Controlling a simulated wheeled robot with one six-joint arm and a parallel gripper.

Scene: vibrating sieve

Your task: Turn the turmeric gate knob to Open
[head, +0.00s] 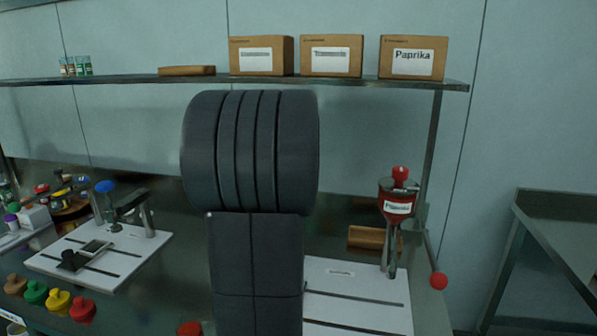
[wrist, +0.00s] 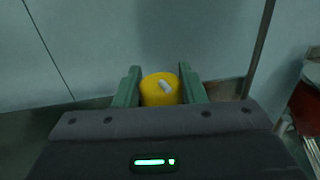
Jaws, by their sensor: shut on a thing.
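In the head view my arm covers the middle of the bench and hides the knob and my gripper.
A red paprika hopper (head: 397,207) with a red top knob (head: 400,173) stands on the right. A red-ended lever (head: 438,280) sticks out beside it. A shelf (head: 120,80) above carries boxes, including the paprika box (head: 412,58). A white board (head: 350,312) lies below.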

